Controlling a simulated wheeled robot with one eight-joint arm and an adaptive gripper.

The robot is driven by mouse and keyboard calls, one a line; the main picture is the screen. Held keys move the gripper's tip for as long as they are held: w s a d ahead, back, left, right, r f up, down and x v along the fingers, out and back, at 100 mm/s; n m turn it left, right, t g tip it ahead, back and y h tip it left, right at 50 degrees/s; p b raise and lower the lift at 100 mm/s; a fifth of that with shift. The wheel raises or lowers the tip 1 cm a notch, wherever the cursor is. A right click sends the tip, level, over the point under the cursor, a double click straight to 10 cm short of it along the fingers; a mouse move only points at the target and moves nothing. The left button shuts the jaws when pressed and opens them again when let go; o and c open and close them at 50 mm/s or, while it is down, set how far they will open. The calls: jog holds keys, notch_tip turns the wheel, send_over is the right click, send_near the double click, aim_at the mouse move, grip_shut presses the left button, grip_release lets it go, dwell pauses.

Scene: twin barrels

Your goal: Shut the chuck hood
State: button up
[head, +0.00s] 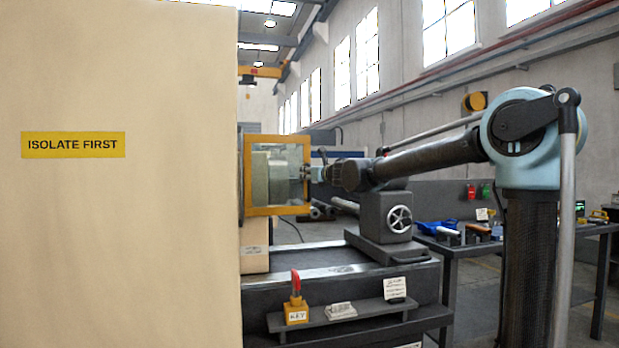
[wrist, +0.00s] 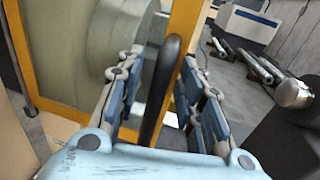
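The chuck hood (head: 277,210) is a clear panel in an orange-yellow frame, in the middle of the head view. The grey chuck (head: 260,180) shows through its pane. In the wrist view the hood's frame (wrist: 185,28) stands upright and the chuck (wrist: 125,35) is to its left. A black upright handle (wrist: 163,85) is on the hood's near side. My gripper (head: 307,173) is at the hood's right edge. In the wrist view my gripper (wrist: 162,72) is open, with a finger on each side of the handle and visible gaps. The hood's hinge is hidden.
A large cream cabinet (head: 120,230) fills the left. The dark tailstock with handwheel (head: 399,219) stands right of the hood, below my arm. A shelf (head: 350,317) in front holds a red-and-yellow lock (head: 296,300). A workbench (head: 470,249) with tools is at right.

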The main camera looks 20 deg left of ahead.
grip_shut()
jog(key=shift+s+d, duration=0.2)
jog(key=shift+s, duration=0.35)
grip_release()
